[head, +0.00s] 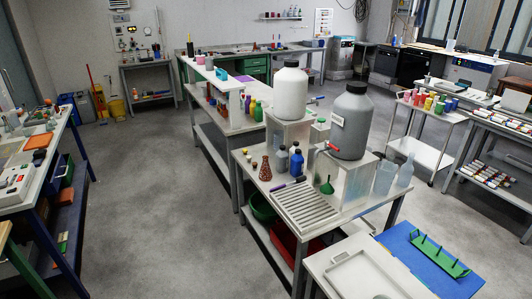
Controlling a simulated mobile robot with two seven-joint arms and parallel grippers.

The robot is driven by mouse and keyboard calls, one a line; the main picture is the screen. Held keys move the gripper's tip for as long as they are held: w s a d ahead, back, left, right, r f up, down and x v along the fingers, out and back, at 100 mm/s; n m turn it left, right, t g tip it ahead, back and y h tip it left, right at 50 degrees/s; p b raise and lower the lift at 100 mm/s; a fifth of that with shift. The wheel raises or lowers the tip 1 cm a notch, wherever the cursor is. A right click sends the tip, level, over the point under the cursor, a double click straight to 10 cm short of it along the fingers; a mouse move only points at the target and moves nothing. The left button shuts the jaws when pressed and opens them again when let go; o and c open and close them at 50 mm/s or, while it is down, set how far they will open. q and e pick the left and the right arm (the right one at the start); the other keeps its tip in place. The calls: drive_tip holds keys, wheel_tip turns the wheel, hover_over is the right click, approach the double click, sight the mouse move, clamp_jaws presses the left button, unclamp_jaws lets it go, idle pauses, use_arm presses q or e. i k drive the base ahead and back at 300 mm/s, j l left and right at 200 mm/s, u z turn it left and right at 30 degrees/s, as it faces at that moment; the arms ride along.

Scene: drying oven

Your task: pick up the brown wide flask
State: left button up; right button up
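A reddish-brown flask (265,169) with a wide base and narrow neck stands upright on the white table (243,177) in the middle of the view. It is near the table's left edge, beside blue bottles (296,164) with dark caps. It is small in the picture, so I cannot tell its exact shape. Neither of my grippers is in view.
A white jug (291,92) and a grey jug (351,124) stand on raised blocks behind the flask. A ridged drying tray (304,206) and a green funnel (327,186) are nearer. Grey floor (150,210) left of the table is clear.

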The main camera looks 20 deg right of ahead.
sight(265, 174)
drive_tip(key=i+j+z, duration=0.35)
drive_tip(key=i, duration=0.2)
drive_tip(key=i+j+z, duration=0.35)
drive_tip(key=i+j, duration=0.05)
drive_tip(key=i, duration=0.15)
